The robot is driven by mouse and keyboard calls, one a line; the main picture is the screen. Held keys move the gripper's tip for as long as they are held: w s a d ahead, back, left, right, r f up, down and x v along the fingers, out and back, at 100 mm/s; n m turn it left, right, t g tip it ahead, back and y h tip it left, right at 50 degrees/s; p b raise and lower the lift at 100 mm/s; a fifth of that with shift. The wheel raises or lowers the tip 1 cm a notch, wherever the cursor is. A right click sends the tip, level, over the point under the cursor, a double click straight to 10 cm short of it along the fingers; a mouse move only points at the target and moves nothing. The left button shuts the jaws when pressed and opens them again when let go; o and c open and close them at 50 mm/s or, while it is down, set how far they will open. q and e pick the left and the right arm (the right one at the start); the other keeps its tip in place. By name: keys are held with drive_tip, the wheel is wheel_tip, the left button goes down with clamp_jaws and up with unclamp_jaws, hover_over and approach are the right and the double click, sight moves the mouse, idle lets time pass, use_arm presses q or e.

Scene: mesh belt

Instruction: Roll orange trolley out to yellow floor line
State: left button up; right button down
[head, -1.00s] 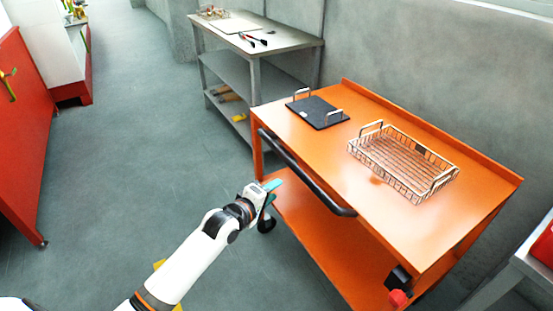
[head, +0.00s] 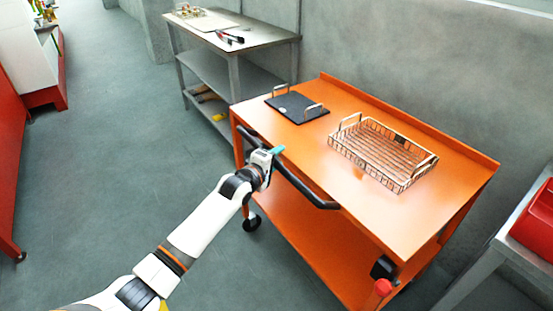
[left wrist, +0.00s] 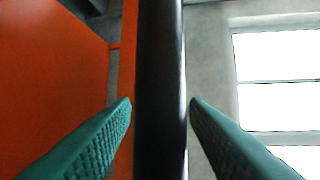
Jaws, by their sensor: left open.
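The orange trolley (head: 345,215) stands against the grey wall, with a black push handle (head: 306,191) along its near side. My left gripper (head: 276,153) is at the handle's far part. In the left wrist view the black handle bar (left wrist: 160,90) runs upright between the two open teal fingers (left wrist: 160,125), with a gap on each side. The trolley's orange side (left wrist: 50,80) fills the left of that view. My right gripper is not in view. The yellow floor line is hardly seen; a small yellow patch (head: 164,305) shows beside my left arm.
On the trolley top are a black tray (head: 297,108) with handles and a wire basket (head: 380,155). A grey metal table (head: 240,45) stands behind, and another table with a red bin (head: 535,222) is at right. The floor (head: 110,170) at left is clear.

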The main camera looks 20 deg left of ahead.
use_arm(q)
clamp_jaws()
idle(0.4)
